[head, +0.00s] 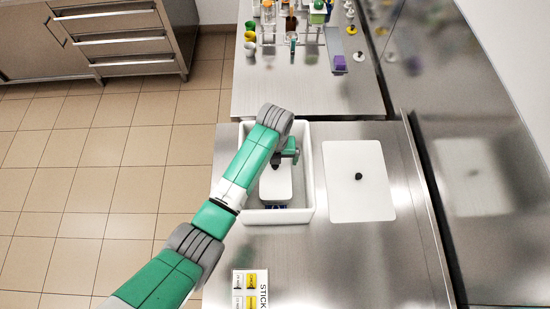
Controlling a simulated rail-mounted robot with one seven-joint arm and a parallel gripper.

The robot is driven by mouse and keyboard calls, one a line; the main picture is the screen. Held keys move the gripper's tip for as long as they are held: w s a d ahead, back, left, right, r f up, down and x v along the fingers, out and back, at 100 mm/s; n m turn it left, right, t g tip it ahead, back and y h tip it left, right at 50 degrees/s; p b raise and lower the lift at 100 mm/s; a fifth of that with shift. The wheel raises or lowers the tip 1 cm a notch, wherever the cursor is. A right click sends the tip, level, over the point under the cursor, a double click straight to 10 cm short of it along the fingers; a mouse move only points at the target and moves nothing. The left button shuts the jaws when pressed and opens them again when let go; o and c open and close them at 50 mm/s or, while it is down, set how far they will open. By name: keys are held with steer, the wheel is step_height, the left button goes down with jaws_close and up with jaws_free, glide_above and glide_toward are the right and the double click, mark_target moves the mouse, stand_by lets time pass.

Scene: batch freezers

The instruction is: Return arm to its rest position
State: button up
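My green and grey arm (205,225) reaches from the lower left up over the white bin (308,165) on the steel counter. My gripper (277,163) is at its end, over the bin's upper part and pointing down. Its fingers are small, dark and partly hidden by the wrist, so I cannot tell whether they are open or shut. Under it in the bin lies a white block-like thing or lid (277,188). I cannot tell whether the gripper touches it. Some dark blue items show at the bin's near end, partly hidden.
A white board (345,200) with a small black knob-like thing (359,177) lies right of the bin. A label card (250,285) lies on the near counter. Cups, a clear rack and a purple block (340,63) stand on the far counter. A steel wall bounds the right side.

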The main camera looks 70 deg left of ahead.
step_height(320, 180, up, 13)
steer(key=p, duration=1.2)
steer(key=shift+f, duration=0.1)
